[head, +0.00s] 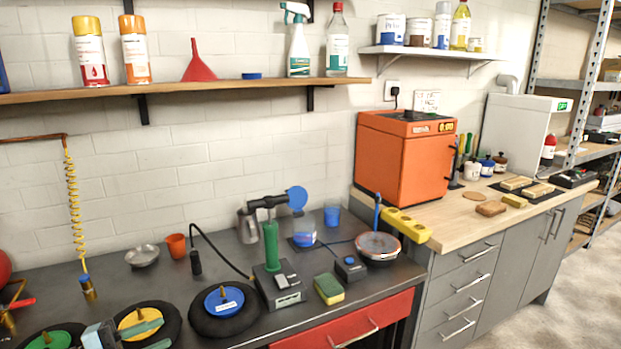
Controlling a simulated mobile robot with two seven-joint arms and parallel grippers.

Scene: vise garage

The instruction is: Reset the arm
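My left gripper (154,336) is at the bottom left edge of the head view. Its two teal fingers point right and stand apart, with nothing visible between them. It appears over the front part of a black ring with a yellow disc (135,318); whether it touches is unclear. My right gripper is not in view.
A black ring with a blue disc (223,301) lies between my gripper and the device. A sponge (329,289), a blue-button box (350,268) and a round bowl (377,246) are right of it. An orange cabinet (403,155) stands on the wooden counter.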

